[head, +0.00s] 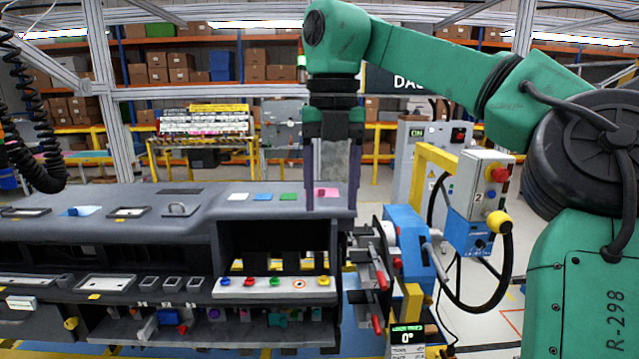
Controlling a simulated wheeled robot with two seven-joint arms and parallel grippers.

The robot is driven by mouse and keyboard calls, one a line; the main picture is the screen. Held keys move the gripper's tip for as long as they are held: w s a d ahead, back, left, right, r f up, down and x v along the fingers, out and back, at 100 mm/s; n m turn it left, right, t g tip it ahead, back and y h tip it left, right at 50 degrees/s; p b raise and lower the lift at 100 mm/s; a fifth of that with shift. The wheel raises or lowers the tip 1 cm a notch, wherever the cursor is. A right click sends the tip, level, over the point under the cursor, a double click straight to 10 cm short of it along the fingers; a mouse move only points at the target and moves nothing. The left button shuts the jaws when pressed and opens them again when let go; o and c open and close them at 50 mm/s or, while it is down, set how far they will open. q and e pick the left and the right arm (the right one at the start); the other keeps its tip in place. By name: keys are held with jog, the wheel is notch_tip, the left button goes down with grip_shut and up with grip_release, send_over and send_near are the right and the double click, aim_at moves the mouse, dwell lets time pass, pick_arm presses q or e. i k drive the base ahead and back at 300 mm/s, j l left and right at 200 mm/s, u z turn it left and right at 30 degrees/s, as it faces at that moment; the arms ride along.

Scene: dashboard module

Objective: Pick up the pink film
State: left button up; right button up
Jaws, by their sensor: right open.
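The pink film (328,192) is a small flat square on top of the grey dashboard module, at the right end of a row of coloured films. My right gripper (330,205) points straight down over it, with one finger on each side of the film. The fingers are apart and their tips are near the dashboard top. I cannot tell whether they touch the surface. The left finger covers the area between the pink film and the green film (288,196). My left gripper is not in view.
A blue film (263,197) and a white film (238,196) lie to the left on the dashboard top (270,209). Below is a shelf with coloured knobs (275,283). A control box (483,185) with a red button and a yellow-handled cable stands to the right.

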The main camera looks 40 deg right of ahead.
aim_at(321, 192)
jog(key=i+l, duration=1.15)
jog(key=l, duration=0.15)
